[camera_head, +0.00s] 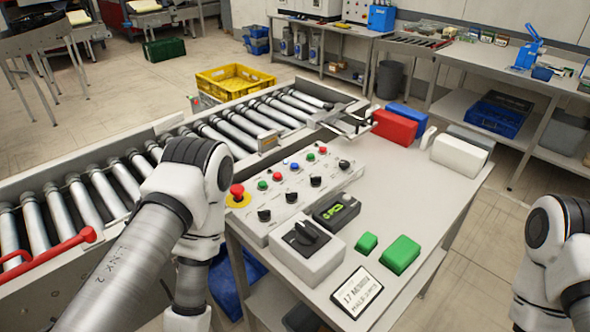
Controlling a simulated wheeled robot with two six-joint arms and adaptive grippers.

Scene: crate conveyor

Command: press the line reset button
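The control panel (300,190) is a pale sloped box on the table beside the conveyor. It carries a red mushroom button on a yellow base (238,192), small green (262,185), red (277,176), blue (295,165), green (310,157) and red (323,150) buttons, and several black knobs. The labels are too small to read, so I cannot tell which button is the line reset. My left arm bends in front of the panel's left side, and its gripper is below the frame. My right arm is at the right edge, its gripper out of view.
The roller conveyor (125,185) runs behind the panel. On the table are a box with a black rotary switch (308,247), a black device with a green display (336,210), green blocks (400,254), a sign (357,292) and red, blue and white boxes at the far end.

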